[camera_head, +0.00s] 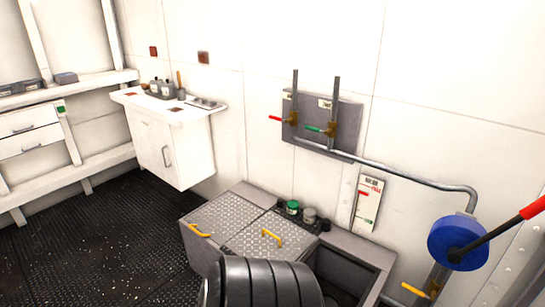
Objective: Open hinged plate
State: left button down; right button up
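A low grey box stands against the white wall in the head view. Two tread-patterned metal plates lie flat on its top, side by side. The left plate (222,212) has a yellow handle (201,231) near its front edge. The right plate (262,228) has a yellow handle (271,237) too. Both plates look shut. To their right, the box has an open dark compartment (345,272). The lower front of the box is partly hidden. Neither of my grippers is in view.
Small jars (292,207) stand behind the right plate. A blue disc (458,243) with a red-tipped lever is at right, above a yellow-handled valve (416,290). A white cabinet (175,140) is on the wall at left. The dark deck (100,235) is clear at left.

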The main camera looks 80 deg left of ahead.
aim_at(223, 219)
jog(key=u, duration=3.3)
jog(key=i+j, duration=0.45)
jog(key=i+j+z, duration=0.1)
jog(key=i+j, duration=0.3)
jog(key=j, duration=0.2)
